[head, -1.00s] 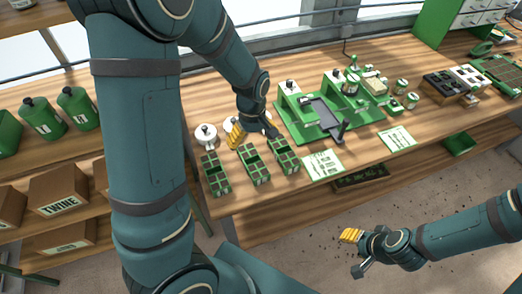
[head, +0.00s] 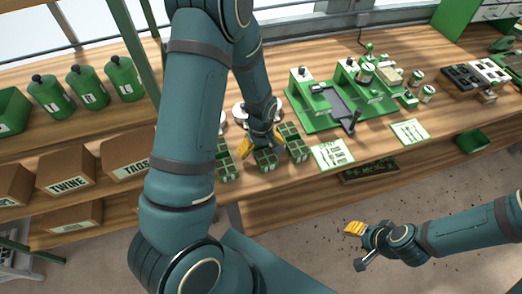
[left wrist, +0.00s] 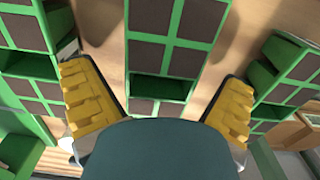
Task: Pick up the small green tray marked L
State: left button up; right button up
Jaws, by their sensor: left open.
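Three small green trays with dark square cells stand in a row at the bench's front edge: a left one (head: 224,166), a middle one (head: 267,160) and a right one (head: 294,142). I cannot read an L on any. My left gripper (head: 262,147) is open above the middle tray and partly hides it. In the left wrist view, the middle tray (left wrist: 160,88) lies between the spread yellow fingers (left wrist: 160,103), with the other trays outside them. No contact shows. My right gripper (head: 358,248) is open and empty, away from the bench.
A green machine base (head: 312,121) stands behind the trays at the right. A white printed card (head: 332,154) lies just right of the trays. A round white item (head: 241,111) is behind the gripper.

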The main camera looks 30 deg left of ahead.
pick_arm(q)
jog(key=shift+f, duration=0.55)
jog(key=c, duration=1.4)
jog(key=shift+r, duration=0.1)
